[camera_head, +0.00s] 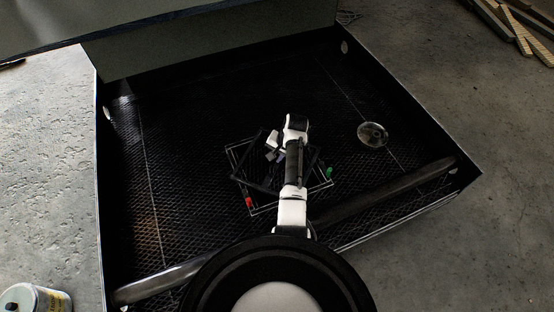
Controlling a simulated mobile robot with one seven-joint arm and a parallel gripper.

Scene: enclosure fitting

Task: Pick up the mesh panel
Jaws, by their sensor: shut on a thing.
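The mesh panel (247,155) looks like a dark, square-framed piece, seen tilted at an angle to a white outlined rectangle on the enclosure floor. My gripper (274,152), at the end of my white and black arm, is shut on it near its middle. My arm hides the panel's right part. I cannot tell how high the panel is above the floor, if at all. A red piece (249,202) is at the outline's lower left and a green piece (329,170) is at its right.
The black enclosure (440,118) has raised walls and a mesh-patterned floor. A dark bar (385,191) crosses its near side. A clear round disc (373,134) lies at right. A can (34,299) stands at lower left on concrete. Wood strips (505,22) lie at upper right.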

